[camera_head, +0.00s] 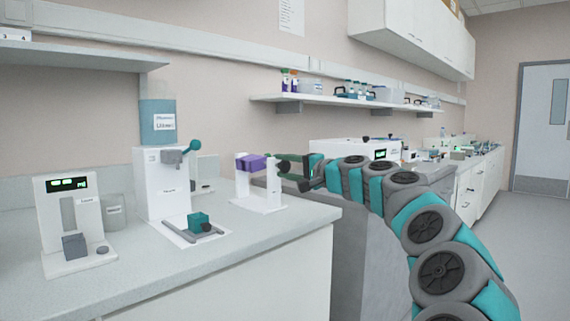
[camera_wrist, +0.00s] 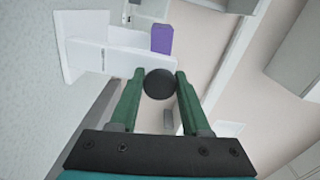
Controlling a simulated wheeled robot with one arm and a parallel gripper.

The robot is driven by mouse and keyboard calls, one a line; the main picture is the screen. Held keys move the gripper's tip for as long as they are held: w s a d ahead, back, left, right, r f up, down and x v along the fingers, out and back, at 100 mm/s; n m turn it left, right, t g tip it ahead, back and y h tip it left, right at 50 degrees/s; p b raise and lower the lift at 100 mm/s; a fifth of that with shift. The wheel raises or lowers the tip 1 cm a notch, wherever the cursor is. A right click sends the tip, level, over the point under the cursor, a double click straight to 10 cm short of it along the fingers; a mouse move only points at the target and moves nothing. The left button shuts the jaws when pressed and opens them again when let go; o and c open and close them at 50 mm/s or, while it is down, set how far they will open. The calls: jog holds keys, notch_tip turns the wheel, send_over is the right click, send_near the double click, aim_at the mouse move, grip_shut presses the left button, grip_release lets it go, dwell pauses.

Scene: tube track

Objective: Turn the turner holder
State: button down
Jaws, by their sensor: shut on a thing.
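The turner holder is a white stand (camera_head: 257,197) on the counter, with a purple block (camera_head: 250,162) held between its uprights and a dark round knob (camera_head: 283,166) on its right side. In the wrist view the knob (camera_wrist: 160,84) sits between the two green fingers of my gripper (camera_wrist: 158,92), which is shut on it. The white stand (camera_wrist: 98,52) and purple block (camera_wrist: 162,39) lie beyond the knob there. My gripper (camera_head: 287,166) reaches in from the right in the head view. The block's exact tilt is hard to tell.
A white dispenser (camera_head: 165,185) with a blue-green tank (camera_head: 157,121) stands left of the holder, with a small teal block (camera_head: 199,220) on its base. A device with a green display (camera_head: 68,222) is at far left. A wall shelf (camera_head: 335,99) hangs above.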

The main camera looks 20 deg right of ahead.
jog(key=shift+m, duration=3.3)
jog(key=shift+f+m, duration=0.1)
jog(key=shift+m, duration=3.4)
jog(key=shift+c, duration=1.9)
grip_release()
jog(key=v, duration=0.8)
jog(key=shift+w, duration=0.1)
